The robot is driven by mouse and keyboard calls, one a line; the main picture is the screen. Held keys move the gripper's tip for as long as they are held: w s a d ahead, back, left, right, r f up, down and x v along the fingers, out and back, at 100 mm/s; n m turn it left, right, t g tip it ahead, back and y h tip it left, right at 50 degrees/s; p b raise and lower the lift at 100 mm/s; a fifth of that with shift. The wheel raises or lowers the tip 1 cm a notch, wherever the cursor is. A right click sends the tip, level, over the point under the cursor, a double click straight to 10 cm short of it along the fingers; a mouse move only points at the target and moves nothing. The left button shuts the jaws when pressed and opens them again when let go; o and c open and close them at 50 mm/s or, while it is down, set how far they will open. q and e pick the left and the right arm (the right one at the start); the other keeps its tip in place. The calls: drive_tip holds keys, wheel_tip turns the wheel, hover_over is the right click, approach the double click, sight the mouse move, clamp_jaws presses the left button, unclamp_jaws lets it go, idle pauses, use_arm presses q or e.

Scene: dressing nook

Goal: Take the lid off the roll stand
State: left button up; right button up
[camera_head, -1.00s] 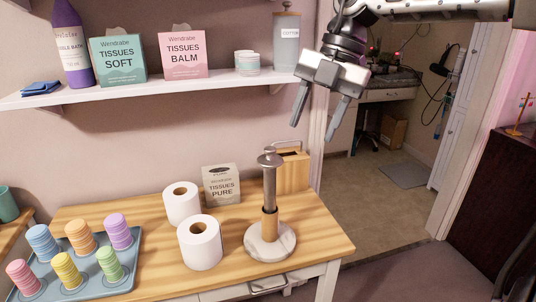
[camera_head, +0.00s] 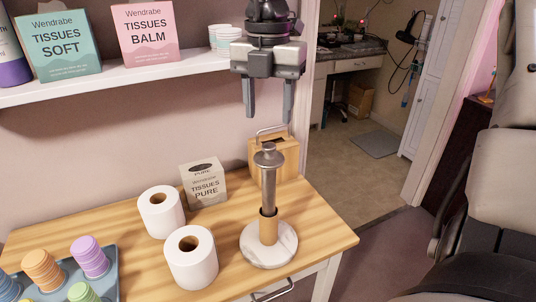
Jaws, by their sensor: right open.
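The roll stand has a round white marble base (camera_head: 270,249) and stands upright on the wooden table. A tan cardboard core (camera_head: 268,229) sits around its post near the bottom. The metal lid (camera_head: 268,158), with a small knob, tops the post. My right gripper (camera_head: 268,117) points straight down, open and empty, above the lid with a gap between them. My left gripper is not in view.
Two white paper rolls (camera_head: 192,262) stand left of the stand. A tissue box (camera_head: 204,184) and a wooden box with a metal handle (camera_head: 286,162) are behind. A shelf (camera_head: 130,74) with tissue boxes is at upper left. A tray (camera_head: 107,284) holds colored stacks.

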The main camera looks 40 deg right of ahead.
sight(269, 144)
drive_tip(key=shift+s+f+p, duration=0.1)
drive_tip(key=shift+f+p, duration=0.5)
drive_tip(key=shift+f, duration=2.8)
drive_tip(key=c, duration=1.1)
